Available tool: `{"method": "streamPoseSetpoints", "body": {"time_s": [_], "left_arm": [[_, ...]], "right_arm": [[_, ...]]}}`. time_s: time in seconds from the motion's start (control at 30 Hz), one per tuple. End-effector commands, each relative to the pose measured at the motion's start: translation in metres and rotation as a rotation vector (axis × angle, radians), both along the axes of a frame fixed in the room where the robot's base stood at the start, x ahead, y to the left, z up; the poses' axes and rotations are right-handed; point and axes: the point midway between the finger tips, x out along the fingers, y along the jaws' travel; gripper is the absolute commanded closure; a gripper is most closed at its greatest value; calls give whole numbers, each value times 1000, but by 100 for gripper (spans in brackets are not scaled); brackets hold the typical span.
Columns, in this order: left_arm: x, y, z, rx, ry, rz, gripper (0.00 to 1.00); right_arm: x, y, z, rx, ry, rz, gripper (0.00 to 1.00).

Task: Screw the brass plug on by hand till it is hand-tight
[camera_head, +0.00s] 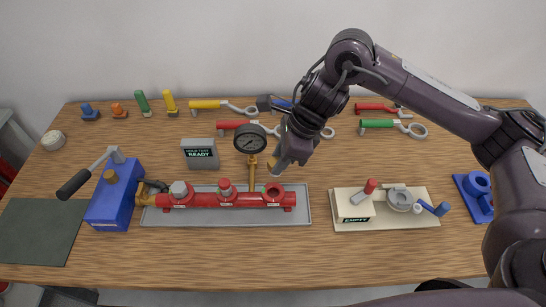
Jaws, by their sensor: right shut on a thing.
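A red pipe manifold (245,200) lies in a shallow grey tray (305,215) at the front middle. My right gripper (277,170) points down just above and behind that right port. It is shut on a small brass piece, seemingly the brass plug (272,163), which is mostly hidden by the fingers. The plug appears apart from the port, though the exact gap is hard to tell. My left gripper is out of view.
A pressure gauge (250,140) on a brass stem stands close left of my right gripper. A blue hand pump (115,195) joins the manifold's left end. A grey "READY" sign (200,154) stands behind. Several wrenches lie at the back; a beige fixture (385,218) sits right.

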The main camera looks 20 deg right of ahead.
Motion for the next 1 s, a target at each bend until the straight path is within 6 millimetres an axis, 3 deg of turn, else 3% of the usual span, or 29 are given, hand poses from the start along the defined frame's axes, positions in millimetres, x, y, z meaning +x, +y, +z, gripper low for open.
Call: {"method": "streamPoseSetpoints", "body": {"time_s": [0.17, 0.57, 1.0], "left_arm": [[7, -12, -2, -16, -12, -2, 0], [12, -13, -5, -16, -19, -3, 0], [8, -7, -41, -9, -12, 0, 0]], "right_arm": [[0, -2, -3, 3, -3, 20, 99], [0, -1, -5, 4, -3, 21, 99], [0, -1, -42, 4, -3, 20, 99]]}}
